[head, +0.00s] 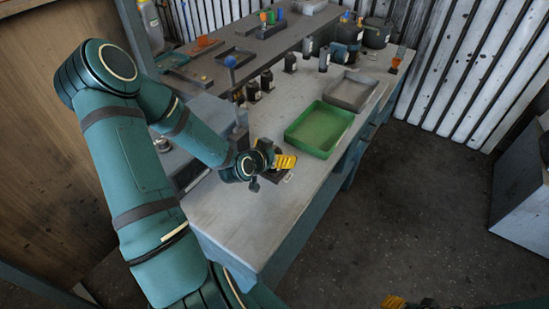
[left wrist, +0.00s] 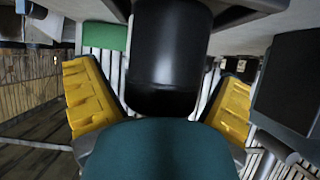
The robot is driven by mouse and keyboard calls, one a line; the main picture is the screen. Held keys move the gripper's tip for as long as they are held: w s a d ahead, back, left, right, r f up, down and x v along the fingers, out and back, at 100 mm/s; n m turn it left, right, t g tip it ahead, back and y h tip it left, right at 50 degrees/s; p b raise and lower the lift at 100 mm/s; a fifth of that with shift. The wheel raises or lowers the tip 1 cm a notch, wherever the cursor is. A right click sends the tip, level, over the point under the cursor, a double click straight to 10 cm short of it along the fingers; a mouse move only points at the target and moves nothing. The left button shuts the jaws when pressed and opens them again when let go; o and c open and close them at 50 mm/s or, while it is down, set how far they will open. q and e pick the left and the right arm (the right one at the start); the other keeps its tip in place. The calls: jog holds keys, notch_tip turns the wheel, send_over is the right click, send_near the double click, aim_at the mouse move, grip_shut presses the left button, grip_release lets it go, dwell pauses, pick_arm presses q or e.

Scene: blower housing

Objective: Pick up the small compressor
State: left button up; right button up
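I cannot surely tell which thing is the small compressor. A dark, rounded, pot-like body (head: 377,33) at the far end of the bench could be it. My left gripper (head: 285,161), with yellow fingers, is over the near part of the bench, well short of that body. In the left wrist view its yellow fingers stand wide apart at either side, with a black cylinder between them that may be part of my wrist. A dark flat item lies close under the gripper, partly hidden. My right gripper (head: 393,302) shows only as a yellow bit at the bottom edge.
The green tray (head: 319,129) and a grey tray (head: 352,91) lie right of my left gripper on the pale bench (head: 235,220). Several small dark bottles stand behind. A blue-topped post (head: 231,63) rises near my forearm.

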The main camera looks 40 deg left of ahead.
pick_arm(q)
jog(key=c, duration=1.5)
jog(key=shift+o, duration=0.2)
jog(key=shift+r, duration=0.1)
